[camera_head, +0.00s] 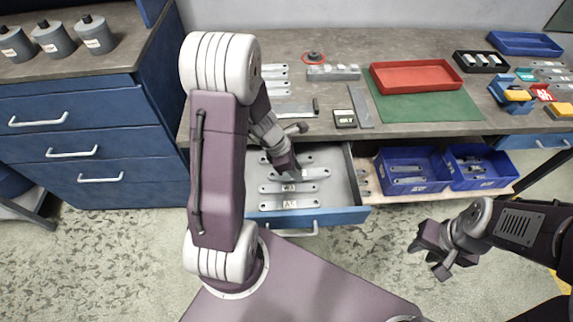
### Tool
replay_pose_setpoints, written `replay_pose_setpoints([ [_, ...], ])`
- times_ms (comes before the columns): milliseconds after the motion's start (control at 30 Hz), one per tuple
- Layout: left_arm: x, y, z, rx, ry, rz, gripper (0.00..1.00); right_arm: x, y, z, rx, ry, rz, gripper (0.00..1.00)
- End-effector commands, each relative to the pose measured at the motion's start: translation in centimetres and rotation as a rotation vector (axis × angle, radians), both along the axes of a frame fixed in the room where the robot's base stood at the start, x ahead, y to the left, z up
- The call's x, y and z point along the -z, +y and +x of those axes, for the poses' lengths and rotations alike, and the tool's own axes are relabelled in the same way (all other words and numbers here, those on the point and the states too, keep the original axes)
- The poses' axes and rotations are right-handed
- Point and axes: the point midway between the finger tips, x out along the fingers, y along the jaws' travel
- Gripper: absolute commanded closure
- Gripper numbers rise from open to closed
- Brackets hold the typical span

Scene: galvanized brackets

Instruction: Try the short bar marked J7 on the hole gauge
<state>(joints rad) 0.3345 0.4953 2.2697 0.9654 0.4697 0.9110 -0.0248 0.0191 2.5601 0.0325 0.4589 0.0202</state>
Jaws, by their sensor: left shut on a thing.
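My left gripper (290,172) reaches down into the open drawer and is shut on a flat grey metal bar (315,173), whose right end sticks out beside the fingers. My arm and fingers hide the rest of it, and I cannot read J7 on it. Other labelled bars (290,205) lie in rows in the drawer (345,190). A grey block with raised pieces on top (333,73) stands at the back of the bench; I cannot tell whether it is the hole gauge. My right gripper (427,260) is open and empty, in front of the bench over the floor.
The bench (420,40) holds a red tray (415,77) on a green mat (430,107), a small dark display box (344,118), and several loose bars at left. Blue bins (412,168) with parts stand right of the drawer. Bench clutter continues at far right.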

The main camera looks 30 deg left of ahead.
Motion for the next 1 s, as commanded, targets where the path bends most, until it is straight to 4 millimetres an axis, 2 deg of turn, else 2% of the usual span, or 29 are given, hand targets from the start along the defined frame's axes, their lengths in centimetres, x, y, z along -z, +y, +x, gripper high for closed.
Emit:
replay_pose_setpoints([
  [100, -1.9, -2.5, -1.1, 0.006, -0.003, 0.000, 1.00, -0.5, 0.0, 0.0, 0.000, 0.000, 0.000, 0.68],
  [200, -2.7, -3.8, -1.8, 0.004, -0.001, 0.001, 1.00, -0.7, 0.0, 0.0, 0.000, 0.000, 0.000, 0.68],
  [467, -3.3, -5.0, -2.4, 0.002, 0.000, -0.001, 1.00, -0.9, 0.0, 0.0, 0.000, 0.000, 0.000, 0.68],
  [567, -3.3, -5.2, -2.2, 0.054, -0.002, -0.001, 1.00, -0.8, 0.0, 0.0, 0.000, 0.000, 0.000, 0.68],
  [667, -3.4, -6.0, -1.7, 0.216, -0.002, 0.000, 1.00, -0.8, 0.0, 0.0, 0.000, 0.000, 0.000, 0.68],
  [833, -3.3, -7.5, -1.2, 0.736, 0.000, 0.000, 1.00, -0.8, 0.0, 0.0, 0.000, 0.000, 0.000, 0.68],
  [1000, -3.1, -7.1, -1.6, 1.234, 0.001, 0.000, 1.00, -0.8, 0.0, 0.0, 0.000, 0.000, 0.000, 0.68],
])
